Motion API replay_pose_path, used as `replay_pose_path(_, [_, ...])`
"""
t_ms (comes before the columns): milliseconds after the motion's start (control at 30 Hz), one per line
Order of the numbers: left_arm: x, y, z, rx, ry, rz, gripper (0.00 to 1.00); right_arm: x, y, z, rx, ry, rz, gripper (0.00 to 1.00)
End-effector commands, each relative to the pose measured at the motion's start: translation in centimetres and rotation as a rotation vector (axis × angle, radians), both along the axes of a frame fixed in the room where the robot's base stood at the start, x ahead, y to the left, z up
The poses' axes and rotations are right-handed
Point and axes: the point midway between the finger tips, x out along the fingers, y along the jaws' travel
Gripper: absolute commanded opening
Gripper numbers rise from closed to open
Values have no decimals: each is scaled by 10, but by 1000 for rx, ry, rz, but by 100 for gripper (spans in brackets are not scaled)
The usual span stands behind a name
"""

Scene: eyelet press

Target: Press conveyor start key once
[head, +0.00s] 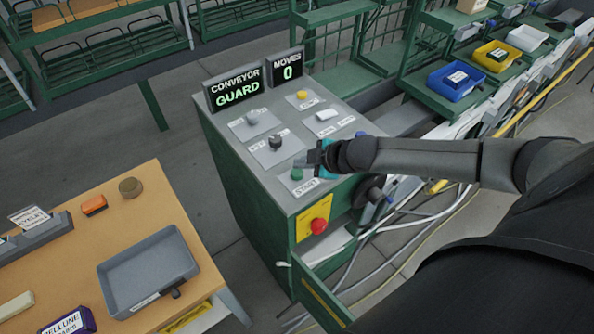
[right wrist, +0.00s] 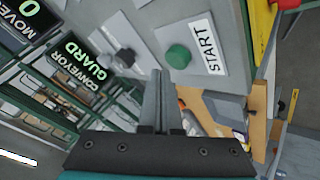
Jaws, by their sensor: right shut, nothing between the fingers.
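The green start key (head: 297,174) sits on the grey control panel (head: 262,184), above a label reading START. In the right wrist view the start key (right wrist: 178,57) is a round green button beside the START label, uncovered. My right gripper (head: 314,160) is shut and empty, just right of and above the key in the head view. In the right wrist view my right gripper's closed fingertips (right wrist: 158,74) point toward the panel, near the key's edge. Whether they touch the panel cannot be told. My left gripper is not in view.
A display (head: 237,88) reads CONVEYOR GUARD; another (head: 287,67) reads MOVED 0. A black knob (head: 275,142), yellow button (head: 302,95) and grey switch (head: 252,118) share the panel. A red emergency button (head: 318,226) is on the front. A wooden table with a grey tray (head: 148,270) stands left.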

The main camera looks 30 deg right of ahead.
Motion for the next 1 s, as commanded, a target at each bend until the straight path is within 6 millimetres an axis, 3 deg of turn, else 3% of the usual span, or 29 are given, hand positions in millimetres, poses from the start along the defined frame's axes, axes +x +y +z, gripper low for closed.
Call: replay_pose_path(1000, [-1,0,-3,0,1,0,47,0,0,-11,0,0,0,0])
